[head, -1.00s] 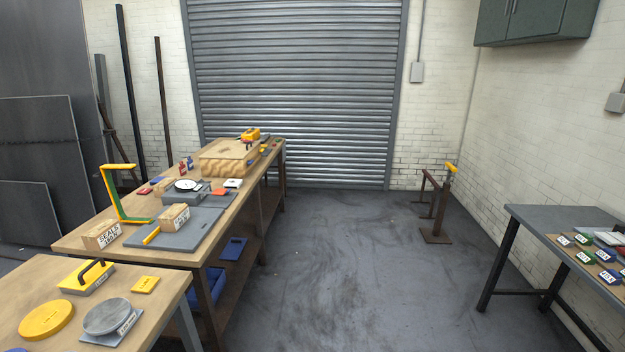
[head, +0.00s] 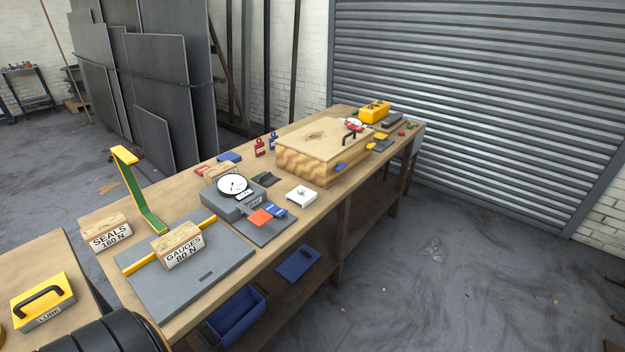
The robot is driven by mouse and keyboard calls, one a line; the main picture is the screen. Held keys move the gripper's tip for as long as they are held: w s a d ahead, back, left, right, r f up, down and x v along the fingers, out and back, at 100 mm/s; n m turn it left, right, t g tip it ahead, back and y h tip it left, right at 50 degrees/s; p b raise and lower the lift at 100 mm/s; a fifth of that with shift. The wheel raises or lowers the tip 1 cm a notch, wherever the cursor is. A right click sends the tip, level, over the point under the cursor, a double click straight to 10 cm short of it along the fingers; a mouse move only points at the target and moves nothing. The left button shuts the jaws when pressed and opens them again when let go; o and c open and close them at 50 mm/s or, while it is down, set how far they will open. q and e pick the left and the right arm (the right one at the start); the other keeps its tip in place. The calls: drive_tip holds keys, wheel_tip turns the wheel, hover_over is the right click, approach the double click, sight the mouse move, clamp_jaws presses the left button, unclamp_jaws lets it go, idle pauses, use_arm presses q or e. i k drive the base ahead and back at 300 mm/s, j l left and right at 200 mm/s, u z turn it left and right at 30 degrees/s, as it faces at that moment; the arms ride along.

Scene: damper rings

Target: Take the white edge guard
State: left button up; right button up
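A small white square piece (head: 301,195) lies flat on the wooden workbench (head: 330,205), near its front edge, with a small dark mark on top. It is the clearest white loose part, but I cannot tell for sure that it is the edge guard. It sits right of the grey dial gauge (head: 233,187) and in front of the large wooden box (head: 318,160), apart from both. Nothing covers it. Neither gripper shows; only a dark rounded part, probably of my arm, shows at the bottom left.
On the bench stand a "SEALS" block (head: 110,232), a "GAUGES" block (head: 178,244) on a grey plate (head: 200,280), and a tall green-yellow bracket (head: 138,192). A yellow "LUBE" handle block (head: 42,301) is on the nearer table. Floor at the right is clear.

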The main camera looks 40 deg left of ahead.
sight(303, 195)
drive_tip(key=i+u, duration=0.4)
drive_tip(key=i+l+u, duration=0.1)
drive_tip(key=u, duration=0.35)
drive_tip(key=i+l+u, duration=0.25)
drive_tip(key=u, duration=0.15)
drive_tip(key=i+l+u, duration=0.5)
drive_tip(key=u, duration=0.35)
drive_tip(key=k+l, duration=0.05)
drive_tip(key=l, duration=0.05)
